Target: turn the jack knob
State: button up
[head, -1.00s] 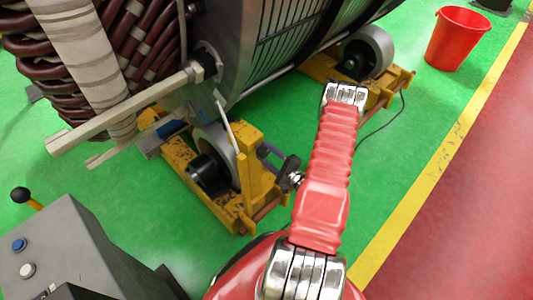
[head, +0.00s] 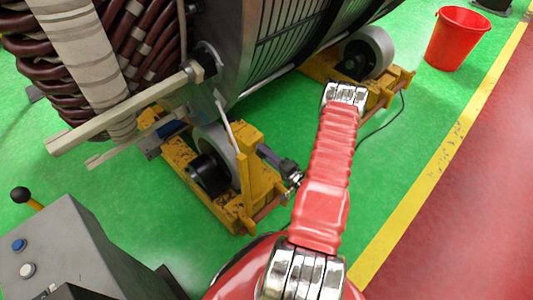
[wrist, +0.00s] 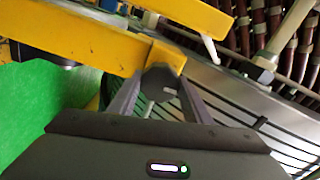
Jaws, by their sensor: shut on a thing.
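The jack knob (wrist: 160,80) is a dark, rounded piece at the end of a yellow steel beam (wrist: 85,58) in the wrist view. The two grey fingers of my gripper (head: 263,152) stand on either side of it, shut on it. In the head view, my gripper reaches from the end of my red arm to the yellow roller stand (head: 250,180) under the stator. The knob cannot be made out there, at the fingertips.
The large stator (head: 240,50) with brown coils rests over grey rollers (head: 215,145). A wooden bar (head: 115,115) juts out at left. A grey control box (head: 75,255) stands at front left. A red bucket (head: 457,40) stands on the green floor at far right.

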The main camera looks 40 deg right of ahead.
jog(key=shift+s+a+f, duration=0.1)
jog(key=shift+a+f, duration=0.15)
jog(key=o, duration=0.7)
jog(key=shift+c, duration=0.2)
jog(key=o, duration=0.4)
jog(key=shift+d+r, duration=0.15)
jog(key=s, duration=1.3)
jog(key=shift+s+d, duration=0.2)
jog(key=shift+s, duration=0.15)
